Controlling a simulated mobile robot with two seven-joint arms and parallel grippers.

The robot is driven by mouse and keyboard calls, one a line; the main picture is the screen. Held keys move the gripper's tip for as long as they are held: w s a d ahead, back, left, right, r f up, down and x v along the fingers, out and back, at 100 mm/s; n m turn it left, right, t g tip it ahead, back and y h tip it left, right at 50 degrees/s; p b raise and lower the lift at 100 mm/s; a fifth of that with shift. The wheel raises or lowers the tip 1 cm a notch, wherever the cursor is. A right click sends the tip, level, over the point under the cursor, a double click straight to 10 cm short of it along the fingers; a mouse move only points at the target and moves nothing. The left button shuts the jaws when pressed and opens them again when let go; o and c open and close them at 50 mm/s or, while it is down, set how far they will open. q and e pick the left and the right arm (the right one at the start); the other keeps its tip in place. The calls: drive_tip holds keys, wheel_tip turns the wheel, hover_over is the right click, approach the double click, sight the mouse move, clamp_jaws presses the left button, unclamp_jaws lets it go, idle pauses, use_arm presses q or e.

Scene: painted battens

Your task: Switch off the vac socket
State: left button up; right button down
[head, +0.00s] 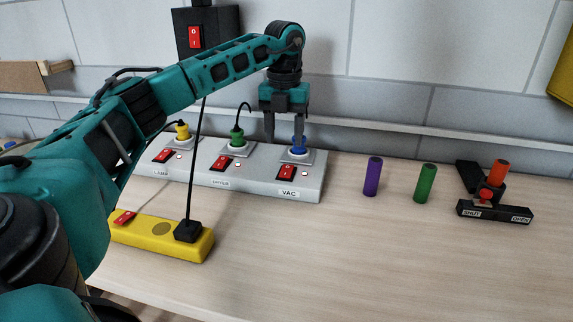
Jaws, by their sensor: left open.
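The grey socket strip (255,187) lies on the bench with three sockets. The socket labelled VAC is at its right end, with a blue plug (299,147) in it. In front of that plug is the red VAC rocker switch (286,173), with a small indicator light beside it. My left gripper (284,138) is open and points down above and behind the VAC switch. Its right finger is in front of or close to the blue plug; I cannot tell whether they touch. My right gripper is not in view.
A yellow power strip (163,238) lies in front. Purple (373,177) and green (425,183) cylinders and a SHUT/OPEN valve (495,208) stand right.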

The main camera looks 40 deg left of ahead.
sight(285, 174)
use_arm(q)
wheel_tip(285, 174, down, 8)
drive_tip(key=shift+f, duration=0.2)
